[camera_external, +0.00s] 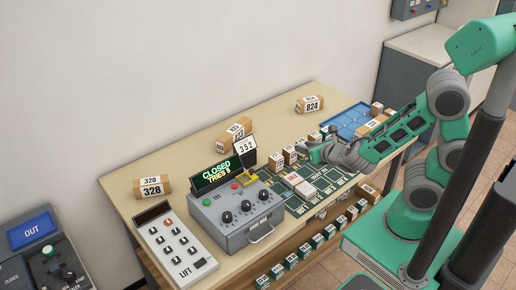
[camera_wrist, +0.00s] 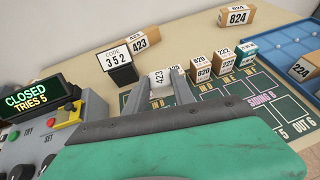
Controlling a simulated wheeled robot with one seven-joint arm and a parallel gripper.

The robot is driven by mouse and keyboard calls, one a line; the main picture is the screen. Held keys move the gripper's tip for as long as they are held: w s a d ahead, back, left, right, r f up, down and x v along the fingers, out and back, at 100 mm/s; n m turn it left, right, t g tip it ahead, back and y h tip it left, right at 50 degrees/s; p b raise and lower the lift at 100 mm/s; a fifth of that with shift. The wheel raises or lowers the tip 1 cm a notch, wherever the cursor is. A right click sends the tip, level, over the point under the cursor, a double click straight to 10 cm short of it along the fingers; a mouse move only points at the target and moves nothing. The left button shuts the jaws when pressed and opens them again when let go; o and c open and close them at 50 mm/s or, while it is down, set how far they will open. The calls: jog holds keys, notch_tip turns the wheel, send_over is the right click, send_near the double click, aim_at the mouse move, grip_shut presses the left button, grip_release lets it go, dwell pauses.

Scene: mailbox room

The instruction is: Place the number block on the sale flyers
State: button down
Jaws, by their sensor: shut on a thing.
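My gripper (camera_external: 313,153) is over the dark green printed mat, shut on a small white-topped number block (camera_wrist: 158,80) marked 423. In the wrist view its two fingers stand on either side of the block, whose lower part is hidden by them. I cannot tell whether the block touches the mat. In the outside view the arm largely hides the held block. A small white stack with red print (camera_external: 299,184), which looks like the sale flyers, lies on the mat in front of my gripper and to its left. Its print is too small to read.
A grey control box (camera_external: 236,215) with a CLOSED display (camera_external: 216,173) stands left of the mat. A 352 code card (camera_wrist: 118,58) stands behind. Several number blocks (camera_wrist: 202,66) stand in a row beside the gripper. A blue tray (camera_external: 348,120) is at the right.

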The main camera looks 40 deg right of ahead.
jog(key=s+a+f+n+y, duration=0.1)
jog(key=s+a+n+y, duration=0.1)
jog(key=s+a, duration=0.15)
jog(key=b, duration=0.3)
send_over(304, 186)
notch_tip(304, 186, down, 8)
jog(key=shift+s+a+f, duration=0.1)
jog(key=shift+f, duration=0.15)
jog(key=c, duration=1.1)
grip_release()
jog(key=shift+o, duration=0.2)
